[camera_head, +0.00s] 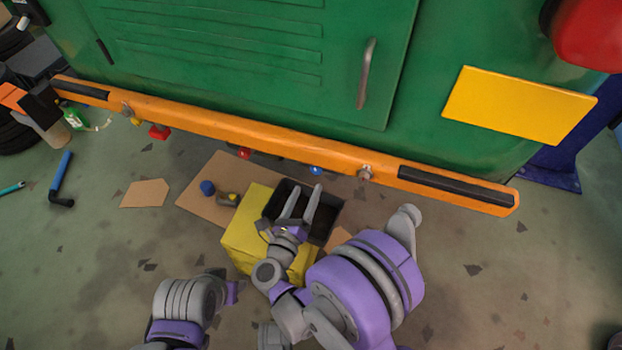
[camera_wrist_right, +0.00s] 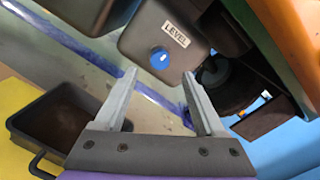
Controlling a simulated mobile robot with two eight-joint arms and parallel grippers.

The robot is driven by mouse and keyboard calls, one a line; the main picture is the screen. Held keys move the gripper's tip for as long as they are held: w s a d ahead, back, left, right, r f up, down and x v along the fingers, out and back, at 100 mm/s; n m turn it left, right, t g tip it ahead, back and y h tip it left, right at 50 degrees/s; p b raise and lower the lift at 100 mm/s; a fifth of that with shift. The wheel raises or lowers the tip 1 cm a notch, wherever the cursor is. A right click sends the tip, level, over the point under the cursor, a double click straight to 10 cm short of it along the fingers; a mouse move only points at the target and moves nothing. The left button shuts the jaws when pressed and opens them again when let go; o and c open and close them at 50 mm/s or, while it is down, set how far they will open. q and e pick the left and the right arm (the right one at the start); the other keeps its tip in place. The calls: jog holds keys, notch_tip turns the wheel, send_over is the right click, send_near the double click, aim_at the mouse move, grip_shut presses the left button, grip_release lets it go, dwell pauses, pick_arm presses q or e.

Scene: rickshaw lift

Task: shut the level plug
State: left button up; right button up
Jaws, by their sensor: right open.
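The blue level plug (camera_wrist_right: 160,57) sits on the face of a dark grey housing (camera_wrist_right: 135,42) under a white LEVEL label (camera_wrist_right: 176,34) in the right wrist view. In the head view a blue knob (camera_head: 316,170) shows just below the orange bumper. My right gripper (camera_head: 304,192) is open and empty. In the right wrist view its fingertips (camera_wrist_right: 160,76) are on either side of and below the plug, apart from it as far as I can see. Whether the plug is fully seated I cannot tell. My left arm shows at the lower left, but its gripper does not show clearly.
The orange bumper (camera_head: 230,124) of the green vehicle runs above my right gripper. A black tray (camera_head: 334,208) sits on a yellow box (camera_head: 240,235) below it. Cardboard (camera_head: 196,200) with a blue cap (camera_head: 208,187) lies left. Floor at right is clear.

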jog(key=v, duration=0.4)
jog(key=shift+s, duration=0.2)
jog(key=shift+a, duration=0.1)
